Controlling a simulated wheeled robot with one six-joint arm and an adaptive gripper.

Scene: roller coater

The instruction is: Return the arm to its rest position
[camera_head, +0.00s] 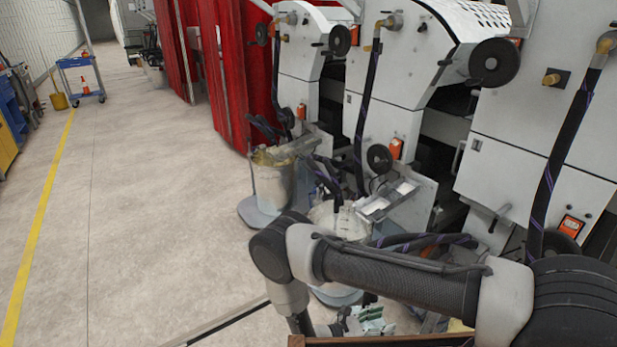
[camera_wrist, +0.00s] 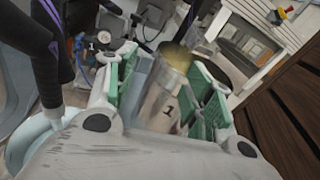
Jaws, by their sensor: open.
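My dark grey arm (camera_head: 400,275) reaches across the lower right of the head view and bends downward at its elbow. My gripper (camera_head: 368,320) shows low in that view, partly hidden behind the arm and a brown edge. In the wrist view my gripper (camera_wrist: 168,88) is open, its green-padded fingers apart on either side of the picture's middle.
White roller-coater machines (camera_head: 390,110) with hoses stand along the right. Metal buckets (camera_head: 272,185) stand before them. A brown edge (camera_head: 390,342) lies below the arm; a dark brown slatted surface (camera_wrist: 285,115) shows in the wrist view. The floor (camera_head: 140,230) at left is clear.

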